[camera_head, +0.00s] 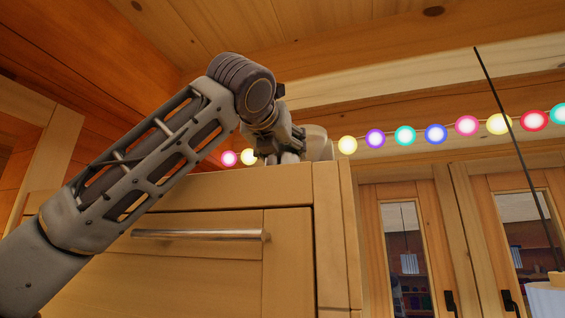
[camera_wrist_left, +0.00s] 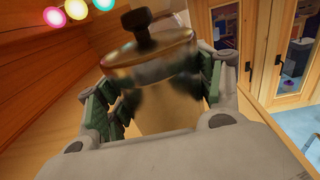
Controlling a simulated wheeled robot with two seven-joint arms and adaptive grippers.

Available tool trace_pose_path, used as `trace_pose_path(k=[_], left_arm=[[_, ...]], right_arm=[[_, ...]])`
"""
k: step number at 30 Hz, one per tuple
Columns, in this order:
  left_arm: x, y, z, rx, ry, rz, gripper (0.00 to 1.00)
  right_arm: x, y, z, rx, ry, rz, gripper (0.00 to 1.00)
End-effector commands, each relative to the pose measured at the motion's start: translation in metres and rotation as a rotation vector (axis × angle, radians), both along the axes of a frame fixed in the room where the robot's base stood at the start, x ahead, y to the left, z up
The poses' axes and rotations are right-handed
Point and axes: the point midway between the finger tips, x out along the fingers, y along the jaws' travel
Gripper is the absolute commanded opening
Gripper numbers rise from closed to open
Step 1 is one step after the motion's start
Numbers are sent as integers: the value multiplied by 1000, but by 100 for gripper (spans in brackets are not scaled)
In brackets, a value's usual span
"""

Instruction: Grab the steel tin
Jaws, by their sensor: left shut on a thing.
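The steel tin (camera_wrist_left: 165,85) is a shiny cylinder with a brassy tint, a lid and a dark knob on top. It fills the middle of the left wrist view. My left gripper (camera_wrist_left: 160,110) is shut on it, with green-padded fingers on both sides of its body. In the head view my left gripper (camera_head: 289,150) is at the top of the wooden cabinet (camera_head: 215,262). There the tin is mostly hidden by the gripper and wrist. I cannot tell whether the tin touches the cabinet top. My right gripper is in neither view.
The cabinet has a drawer front with a metal handle (camera_head: 200,235) facing me. A string of coloured lights (camera_head: 435,133) hangs along the wall behind. Glazed wooden doors (camera_head: 408,250) stand at the right. A thin dark rod (camera_head: 515,150) rises at the far right.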

Motion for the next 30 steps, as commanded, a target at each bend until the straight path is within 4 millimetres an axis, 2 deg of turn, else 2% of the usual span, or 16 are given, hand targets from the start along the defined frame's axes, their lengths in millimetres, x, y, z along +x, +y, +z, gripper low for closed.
trace_pose_path(k=[2, 14, 30], left_arm=[[0, 0, 0, 0, 0, 0, 35], [0, 0, 3, -1, -2, 0, 35], [-1, -1, 28, -1, -3, -1, 35]], right_arm=[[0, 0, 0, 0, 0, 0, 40], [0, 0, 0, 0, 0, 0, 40], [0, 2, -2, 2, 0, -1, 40]])
